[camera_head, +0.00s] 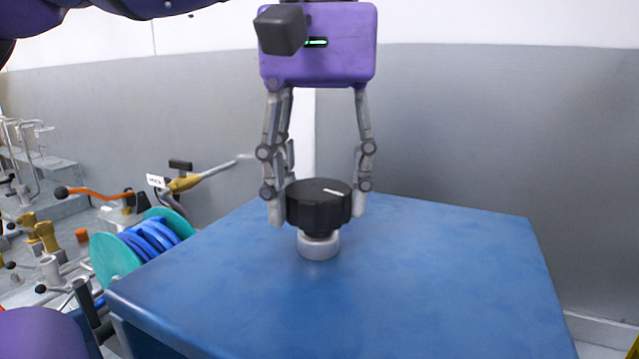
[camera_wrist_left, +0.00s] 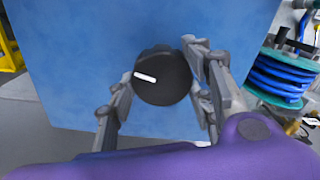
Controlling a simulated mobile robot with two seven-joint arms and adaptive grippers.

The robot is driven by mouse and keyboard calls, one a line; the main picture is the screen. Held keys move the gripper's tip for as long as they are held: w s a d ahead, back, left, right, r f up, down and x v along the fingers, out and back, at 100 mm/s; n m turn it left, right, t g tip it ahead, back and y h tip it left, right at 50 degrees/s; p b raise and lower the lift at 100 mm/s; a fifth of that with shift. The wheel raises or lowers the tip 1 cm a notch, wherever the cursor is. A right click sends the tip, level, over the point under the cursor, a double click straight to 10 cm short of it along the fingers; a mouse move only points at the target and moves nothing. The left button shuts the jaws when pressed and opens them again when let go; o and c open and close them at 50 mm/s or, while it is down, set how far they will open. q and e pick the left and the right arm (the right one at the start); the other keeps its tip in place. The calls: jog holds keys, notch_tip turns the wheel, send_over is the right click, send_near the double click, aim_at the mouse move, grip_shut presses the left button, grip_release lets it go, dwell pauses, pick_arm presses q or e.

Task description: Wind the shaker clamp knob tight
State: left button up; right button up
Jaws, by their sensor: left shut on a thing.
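The clamp knob (camera_head: 318,207) is black and round with a lobed edge and a white line on its top. It sits upright on a short pale collar (camera_head: 318,246) on top of the blue box (camera_head: 430,275). My left gripper (camera_head: 317,208) comes down from above and is shut on the knob, one finger on each side. In the left wrist view the knob (camera_wrist_left: 165,82) lies between the fingers, and its white line points to the left. My right gripper is not seen in either view.
A teal reel with blue hose (camera_head: 155,238) stands left of the box. Beyond it are an orange-handled lever (camera_head: 95,195), a yellow valve with a grey handle (camera_head: 187,182) and other fittings. The box top around the knob is clear. A grey wall stands behind.

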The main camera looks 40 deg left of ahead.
aim_at(322, 189)
pick_arm(q)
jog(key=shift+m, duration=0.6)
jog(key=o, duration=1.1)
jog(key=shift+d, duration=0.15)
notch_tip(322, 189, up, 12)
